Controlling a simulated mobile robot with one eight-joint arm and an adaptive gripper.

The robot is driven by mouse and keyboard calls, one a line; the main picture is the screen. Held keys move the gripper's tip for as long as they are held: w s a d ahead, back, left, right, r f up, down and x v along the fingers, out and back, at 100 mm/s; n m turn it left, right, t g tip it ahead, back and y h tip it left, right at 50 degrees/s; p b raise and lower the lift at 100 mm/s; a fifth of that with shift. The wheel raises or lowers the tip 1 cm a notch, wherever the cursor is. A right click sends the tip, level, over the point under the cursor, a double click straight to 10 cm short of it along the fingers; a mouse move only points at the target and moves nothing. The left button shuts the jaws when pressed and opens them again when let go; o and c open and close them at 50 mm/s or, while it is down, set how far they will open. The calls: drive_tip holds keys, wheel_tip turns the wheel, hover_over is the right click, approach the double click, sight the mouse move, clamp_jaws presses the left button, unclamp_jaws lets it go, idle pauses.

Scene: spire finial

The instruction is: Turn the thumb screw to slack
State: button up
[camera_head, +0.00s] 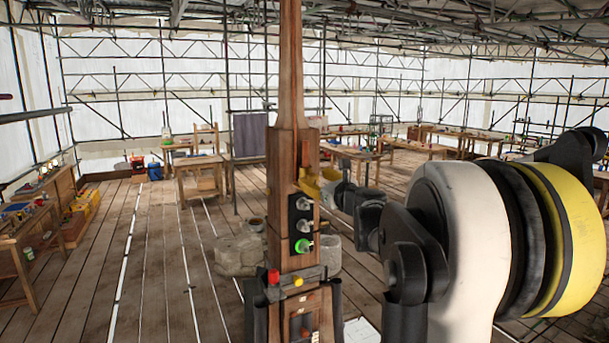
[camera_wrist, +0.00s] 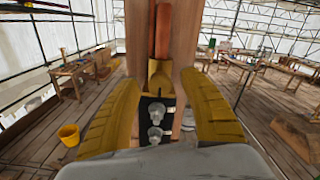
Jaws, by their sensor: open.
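A wooden post (camera_head: 292,150) stands upright and carries a black plate with silver knobs (camera_head: 304,204) and a green-ended knob (camera_head: 303,245). In the wrist view, two grey knobs (camera_wrist: 155,110) sit on the black plate below a yellow collar (camera_wrist: 159,76) and an orange-brown rod (camera_wrist: 162,32). I cannot tell for sure which of these is the thumb screw. My gripper (camera_wrist: 158,84) is open, its yellow fingers on either side of the collar and upper knob, with nothing clearly held. In the head view my gripper (camera_head: 318,184) is at the post, its fingertips partly hidden.
A metal band on the post bears a red knob (camera_head: 273,276) and a yellow knob (camera_head: 298,282). Pale stone blocks (camera_head: 240,254) lie behind the post. A yellow bucket (camera_wrist: 69,134) stands on the floor. Workbenches (camera_head: 199,172) stand farther back, with open plank floor between.

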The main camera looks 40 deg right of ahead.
drive_tip(key=shift+w+d, duration=0.15)
drive_tip(key=shift+w, duration=0.45)
clamp_jaws()
